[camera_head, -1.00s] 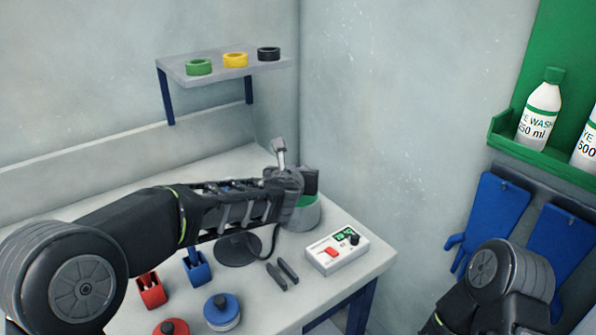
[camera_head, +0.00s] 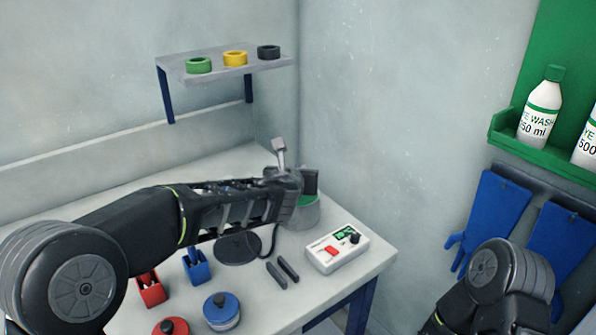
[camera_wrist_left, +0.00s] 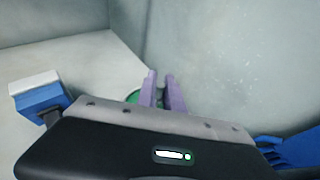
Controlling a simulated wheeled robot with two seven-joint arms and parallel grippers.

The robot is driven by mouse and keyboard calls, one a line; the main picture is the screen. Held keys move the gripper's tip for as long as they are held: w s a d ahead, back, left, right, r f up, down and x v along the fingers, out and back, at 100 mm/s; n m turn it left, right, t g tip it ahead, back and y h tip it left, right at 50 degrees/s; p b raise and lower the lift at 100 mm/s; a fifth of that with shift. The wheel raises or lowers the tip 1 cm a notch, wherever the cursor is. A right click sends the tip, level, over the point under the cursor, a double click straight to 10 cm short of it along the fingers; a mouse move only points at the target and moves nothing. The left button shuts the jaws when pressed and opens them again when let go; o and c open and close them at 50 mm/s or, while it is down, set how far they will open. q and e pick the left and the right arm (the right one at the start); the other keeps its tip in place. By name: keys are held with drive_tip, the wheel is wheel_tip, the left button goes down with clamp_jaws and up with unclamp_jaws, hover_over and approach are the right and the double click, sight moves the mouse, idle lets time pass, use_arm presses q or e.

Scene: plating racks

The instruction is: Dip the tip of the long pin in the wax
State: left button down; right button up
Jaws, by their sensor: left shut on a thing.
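My left gripper (camera_head: 310,182) is over the wax pot (camera_head: 306,217) at the back right of the table. Green wax shows at the pot's rim. In the left wrist view the two purple fingers (camera_wrist_left: 162,92) stand close together, with part of the green wax (camera_wrist_left: 132,97) behind them. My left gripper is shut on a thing. The long pin itself cannot be made out; the gripper and arm hide it, and I cannot tell whether its tip touches the wax. My right gripper is not in view.
A white control box (camera_head: 337,250) with a red switch sits right of the pot. Dark tongs or bars (camera_head: 283,271), a dark disc (camera_head: 238,249), red (camera_head: 151,291) and blue (camera_head: 196,268) holders and a blue-lidded jar (camera_head: 222,311) stand nearer. A shelf (camera_head: 222,72) holds three rings.

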use_arm(q)
drive_tip(key=shift+f, duration=0.35)
idle(0.6)
wheel_tip(320, 180, up, 7)
drive_tip(key=p, duration=0.5)
drive_tip(key=shift+r+p, duration=0.1)
drive_tip(key=shift+p, duration=0.25)
idle(0.5)
